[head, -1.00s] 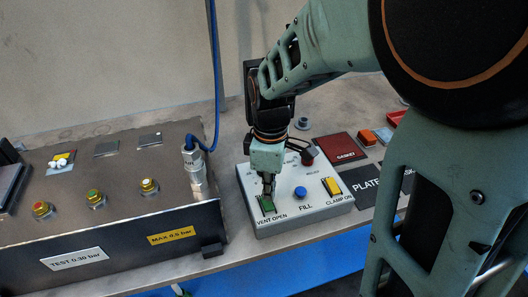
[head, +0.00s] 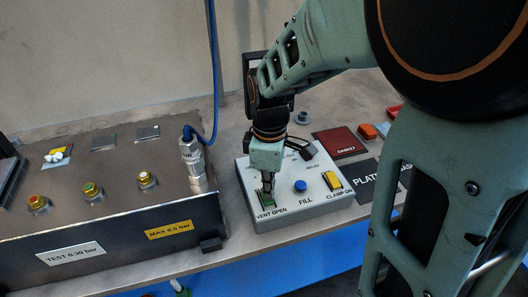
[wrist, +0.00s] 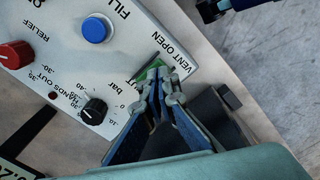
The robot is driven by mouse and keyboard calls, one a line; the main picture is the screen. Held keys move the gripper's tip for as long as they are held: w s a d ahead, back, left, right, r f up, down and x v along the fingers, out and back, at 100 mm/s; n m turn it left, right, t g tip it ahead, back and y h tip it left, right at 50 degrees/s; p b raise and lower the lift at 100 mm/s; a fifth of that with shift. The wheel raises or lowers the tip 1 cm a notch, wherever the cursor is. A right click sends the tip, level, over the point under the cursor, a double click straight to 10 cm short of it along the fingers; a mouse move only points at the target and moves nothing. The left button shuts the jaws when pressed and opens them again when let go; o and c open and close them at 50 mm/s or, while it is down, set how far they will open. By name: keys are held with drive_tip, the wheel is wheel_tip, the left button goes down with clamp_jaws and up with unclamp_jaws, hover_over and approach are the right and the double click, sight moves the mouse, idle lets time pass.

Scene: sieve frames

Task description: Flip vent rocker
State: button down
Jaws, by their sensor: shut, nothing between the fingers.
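The vent rocker (head: 266,200) is a green switch at the front left of the light grey control box, above the words VENT OPEN. It shows as a green patch in the wrist view (wrist: 149,73), partly hidden behind my fingertips. My gripper (head: 267,189) points down over the rocker, shut and empty. In the wrist view my gripper's closed fingertips (wrist: 160,82) are at the rocker, touching it or very close; I cannot tell which. The fingers hide which way the rocker is tilted.
The metal test box (head: 100,205) with a hose fitting (head: 191,160) stands close on the left.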

drive_tip(key=shift+f+b, duration=0.95)
drive_tip(key=shift+f, duration=0.25)
idle(1.0)
drive_tip(key=shift+r, duration=0.15)
drive_tip(key=shift+r+p, duration=2.8)
drive_tip(key=shift+r, duration=0.65)
